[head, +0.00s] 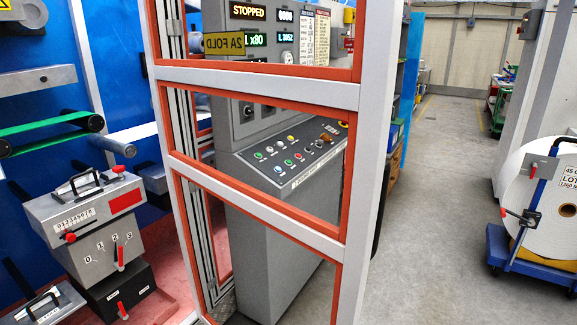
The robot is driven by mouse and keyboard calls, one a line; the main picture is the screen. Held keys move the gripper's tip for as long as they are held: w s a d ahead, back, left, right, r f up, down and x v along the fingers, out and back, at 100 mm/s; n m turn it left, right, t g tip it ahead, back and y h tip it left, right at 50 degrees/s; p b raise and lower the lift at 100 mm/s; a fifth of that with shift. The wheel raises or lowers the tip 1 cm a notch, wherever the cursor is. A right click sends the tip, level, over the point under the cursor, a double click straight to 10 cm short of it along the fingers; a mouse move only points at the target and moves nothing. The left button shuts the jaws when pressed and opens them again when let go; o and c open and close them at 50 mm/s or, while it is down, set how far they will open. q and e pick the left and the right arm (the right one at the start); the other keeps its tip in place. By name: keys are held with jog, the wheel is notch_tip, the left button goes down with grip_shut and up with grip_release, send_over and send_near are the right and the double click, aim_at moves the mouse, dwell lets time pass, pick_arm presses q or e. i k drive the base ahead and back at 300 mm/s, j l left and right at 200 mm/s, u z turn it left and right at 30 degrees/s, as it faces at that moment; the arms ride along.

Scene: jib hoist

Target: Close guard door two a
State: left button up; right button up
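Guard door two a (258,87) stands in the middle of the head view. It has a grey metal frame with red-orange inner edging and see-through panels. Its yellow plate (224,43) reads "2A FOLD" in mirror writing, so I see it from behind. The door appears swung open, standing across my view of a grey control console (265,225). The machine bay to its left is uncovered. No handle or latch is clear to me. Neither of my grippers is in view.
The console display (248,12) reads "STOPPED". Left, a grey unit with levers (90,220) and a green belt roller (50,130) sit in the open bay. Right, a white reel (550,190) stands on a blue cart (530,262). The grey aisle floor (430,220) between is clear.

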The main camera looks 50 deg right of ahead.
aim_at(362, 96)
jog(key=k+l+u, duration=0.1)
jog(key=l, duration=0.3)
jog(key=k+l, duration=0.25)
jog(key=k+l+u, duration=0.15)
jog(key=l, duration=0.3)
jog(key=k+l, duration=0.25)
jog(key=l+u, duration=0.05)
jog(key=l, duration=0.05)
